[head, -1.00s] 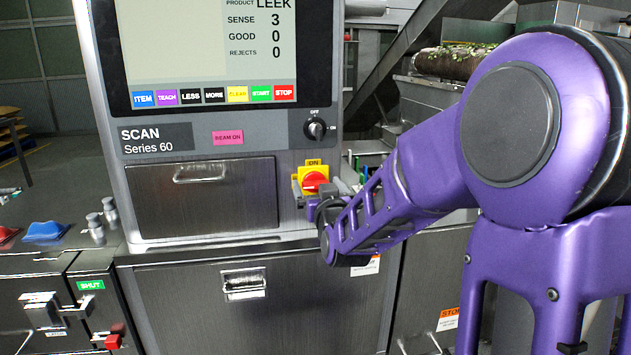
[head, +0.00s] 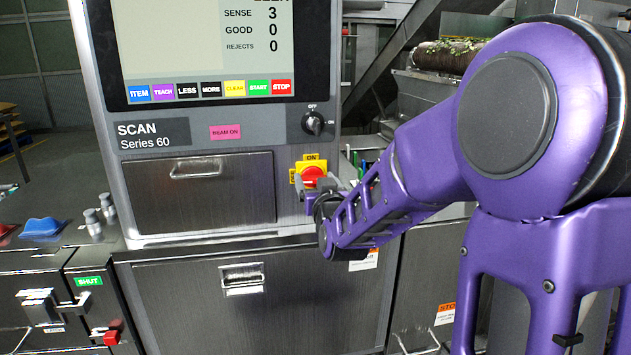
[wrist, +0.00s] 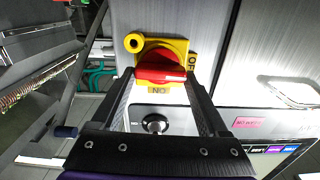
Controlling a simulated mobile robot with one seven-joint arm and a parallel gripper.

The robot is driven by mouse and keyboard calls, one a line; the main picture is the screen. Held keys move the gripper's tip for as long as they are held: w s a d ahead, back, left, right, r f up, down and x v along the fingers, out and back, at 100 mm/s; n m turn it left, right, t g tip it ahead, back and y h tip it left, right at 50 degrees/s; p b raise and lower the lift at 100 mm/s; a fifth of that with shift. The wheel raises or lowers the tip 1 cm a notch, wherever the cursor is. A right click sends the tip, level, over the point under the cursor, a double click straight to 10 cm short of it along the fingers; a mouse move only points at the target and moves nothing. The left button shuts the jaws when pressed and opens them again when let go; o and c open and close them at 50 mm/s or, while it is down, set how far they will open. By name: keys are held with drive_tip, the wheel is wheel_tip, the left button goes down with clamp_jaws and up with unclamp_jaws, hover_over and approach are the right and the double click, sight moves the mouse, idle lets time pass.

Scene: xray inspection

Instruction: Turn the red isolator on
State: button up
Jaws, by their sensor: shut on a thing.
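The red isolator is a red rotary handle (head: 313,174) on a yellow plate (head: 301,167), on the right of the steel machine front. The plate reads ON at its top and has a side label at its left. In the wrist view the red handle (wrist: 160,68) lies roughly crosswise, slightly tilted, with the ON label upside down below it and OFF at the right. My gripper (wrist: 163,80) is shut on the red handle, with a dark finger on each side. In the head view my gripper (head: 318,190) partly covers the handle's lower part.
A black selector knob (head: 313,123) sits just above the isolator; it also shows between my fingers in the wrist view (wrist: 155,123). A steel drawer (head: 200,195) is to the left. A touchscreen (head: 210,45) is above.

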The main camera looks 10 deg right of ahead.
drive_tip(key=m, duration=0.4)
drive_tip(key=shift+d, duration=0.1)
drive_tip(key=o, duration=1.2)
drive_tip(key=shift+f, duration=0.1)
drive_tip(key=shift+o, duration=0.2)
